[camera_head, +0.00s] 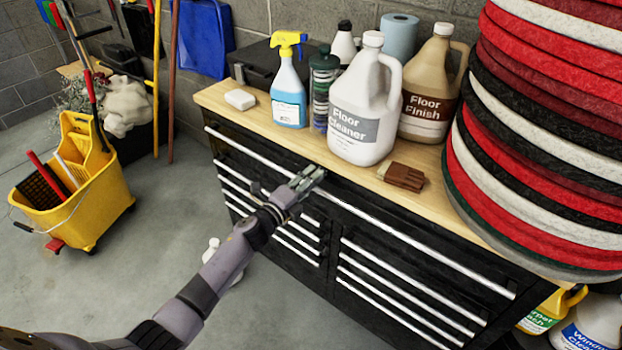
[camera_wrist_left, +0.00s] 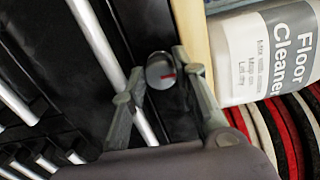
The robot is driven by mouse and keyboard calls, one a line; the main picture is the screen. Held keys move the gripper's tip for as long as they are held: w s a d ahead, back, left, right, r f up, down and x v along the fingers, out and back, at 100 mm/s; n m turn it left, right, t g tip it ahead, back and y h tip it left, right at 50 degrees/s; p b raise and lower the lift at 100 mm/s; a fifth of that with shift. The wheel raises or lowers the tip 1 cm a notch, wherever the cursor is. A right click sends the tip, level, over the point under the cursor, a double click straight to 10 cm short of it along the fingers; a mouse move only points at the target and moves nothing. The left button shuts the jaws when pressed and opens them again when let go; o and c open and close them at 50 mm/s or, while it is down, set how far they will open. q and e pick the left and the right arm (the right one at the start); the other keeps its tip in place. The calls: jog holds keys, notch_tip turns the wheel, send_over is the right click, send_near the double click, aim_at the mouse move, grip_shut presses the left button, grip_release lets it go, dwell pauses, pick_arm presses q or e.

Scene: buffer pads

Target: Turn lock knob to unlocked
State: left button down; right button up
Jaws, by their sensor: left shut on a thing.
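The lock knob (camera_wrist_left: 158,72) is a small round dark knob with a red mark, on the black front of the tool cabinet (camera_head: 330,215). In the left wrist view its red mark points toward the right. My left gripper (camera_head: 312,178) reaches the cabinet front just below the wooden top. In the left wrist view its two fingers (camera_wrist_left: 160,75) stand on either side of the knob and are shut on it. In the head view the knob is hidden by the gripper. My right gripper is not in view.
The wooden top (camera_head: 225,94) carries a floor cleaner jug (camera_head: 362,105), a floor finish jug (camera_head: 432,85), a blue spray bottle (camera_head: 288,90) and a brown brush (camera_head: 402,177). A long drawer handle (camera_head: 420,240) runs close to the gripper. Stacked pads (camera_head: 540,130) stand at right.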

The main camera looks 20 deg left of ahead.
pick_arm(q)
jog(key=shift+a+n, duration=0.1)
jog(key=shift+n, duration=0.3)
jog(key=c, duration=1.3)
grip_release()
jog(key=shift+v, duration=4)
